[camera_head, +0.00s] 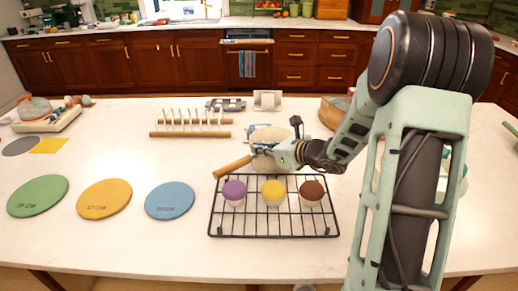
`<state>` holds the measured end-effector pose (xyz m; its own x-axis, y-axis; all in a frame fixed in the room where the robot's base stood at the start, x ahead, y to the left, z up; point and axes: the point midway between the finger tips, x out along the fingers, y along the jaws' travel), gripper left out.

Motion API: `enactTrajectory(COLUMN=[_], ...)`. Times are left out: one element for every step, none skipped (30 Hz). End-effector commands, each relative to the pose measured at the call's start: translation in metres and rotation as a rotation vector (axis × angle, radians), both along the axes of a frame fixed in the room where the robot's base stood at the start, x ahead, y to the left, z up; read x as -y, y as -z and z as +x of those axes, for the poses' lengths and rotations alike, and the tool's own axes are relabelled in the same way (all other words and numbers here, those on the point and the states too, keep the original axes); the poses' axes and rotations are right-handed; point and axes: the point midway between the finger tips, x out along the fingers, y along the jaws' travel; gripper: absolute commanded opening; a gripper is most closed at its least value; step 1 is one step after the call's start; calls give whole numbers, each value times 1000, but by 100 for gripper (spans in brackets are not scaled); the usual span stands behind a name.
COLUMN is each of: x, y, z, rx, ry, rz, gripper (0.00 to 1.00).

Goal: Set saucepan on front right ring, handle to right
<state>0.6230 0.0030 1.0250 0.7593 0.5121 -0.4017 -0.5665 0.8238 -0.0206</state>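A wooden handle (232,167) points to the lower left, beside the black rack. It seems to belong to a pale round vessel (268,134), which may be the saucepan and is partly hidden behind my gripper. My gripper (277,153) is at the vessel's right front side, near the inner end of the handle. Its fingers are too small and overlapped to show whether they hold anything. I cannot make out a hob or a front right ring; my arm covers much of the right side.
A black wire rack (325,229) in front holds purple, yellow and brown-topped cups. Green (38,195), orange (104,199) and blue (170,201) discs lie to the left. A wooden peg rack (190,134) stands behind.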

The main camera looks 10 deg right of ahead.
Motion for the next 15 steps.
enactTrajectory(x=[0,0,0,0,0,0,0,-1,-1,0,0,0,0,0,0], y=[-3,-3,-3,-3,-3,-3,-3,-2,-1,0,1,2,2,2,2], z=[1,1,1,1,1,1,1,1,1,1,1,0,0,0,0], rx=[7,7,8,8,8,8,8,8,8,8,8,1,1,1,1], ry=[-1,-1,-2,-2,-2,-2,-2,-2,-2,-2,-2,0,-1,-1,-1], rz=[2,2,1,1,1,1,1,1,1,1,1,0,0,0,0], gripper=[0,0,0,0,0,0,0,0,0,0,0,8,11,15,19])
